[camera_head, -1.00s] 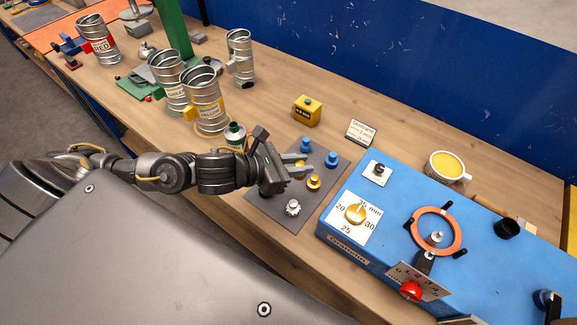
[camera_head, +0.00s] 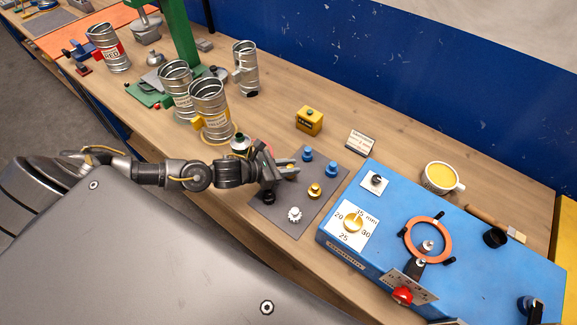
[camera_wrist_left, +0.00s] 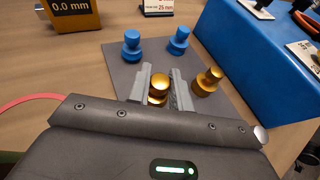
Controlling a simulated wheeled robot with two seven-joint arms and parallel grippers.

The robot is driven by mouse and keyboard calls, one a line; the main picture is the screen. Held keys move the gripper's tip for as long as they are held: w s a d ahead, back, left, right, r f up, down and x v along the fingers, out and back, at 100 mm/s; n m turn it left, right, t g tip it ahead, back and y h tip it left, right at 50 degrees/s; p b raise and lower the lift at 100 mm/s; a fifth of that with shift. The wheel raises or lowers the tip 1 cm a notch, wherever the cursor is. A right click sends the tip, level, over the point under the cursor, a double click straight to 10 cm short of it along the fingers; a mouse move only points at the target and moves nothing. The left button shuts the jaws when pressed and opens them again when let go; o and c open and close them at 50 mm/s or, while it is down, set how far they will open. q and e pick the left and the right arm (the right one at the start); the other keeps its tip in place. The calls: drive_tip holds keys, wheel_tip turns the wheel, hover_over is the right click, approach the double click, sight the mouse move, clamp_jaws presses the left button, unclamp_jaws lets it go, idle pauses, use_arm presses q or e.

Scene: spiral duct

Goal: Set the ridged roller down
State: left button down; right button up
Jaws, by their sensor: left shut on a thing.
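My left gripper (camera_head: 287,170) is shut on a gold roller (camera_wrist_left: 158,90) with a rounded top, seen between the two grey fingers in the left wrist view. The fingers partly hide it, and I cannot make out ridges on it. The gripper is low over the dark grey mat (camera_head: 272,208); I cannot tell whether the roller touches the mat. A second gold roller (camera_head: 315,190) stands to its right. Two blue rollers (camera_head: 307,155) (camera_head: 330,169) stand farther back. A silver toothed roller (camera_head: 295,214) and a black roller (camera_head: 268,197) stand at the front. My right gripper is out of view.
A blue machine (camera_head: 345,240) with a dial and orange ring stands right of the mat. A yellow block (camera_head: 309,121) and a small sign (camera_head: 360,142) stand behind it. Bare wood lies behind the mat.

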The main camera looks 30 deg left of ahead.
use_arm(q)
drive_tip(key=shift+f, duration=0.45)
drive_tip(key=shift+f, duration=0.1)
drive_tip(key=c, duration=1.3)
unclamp_jaws()
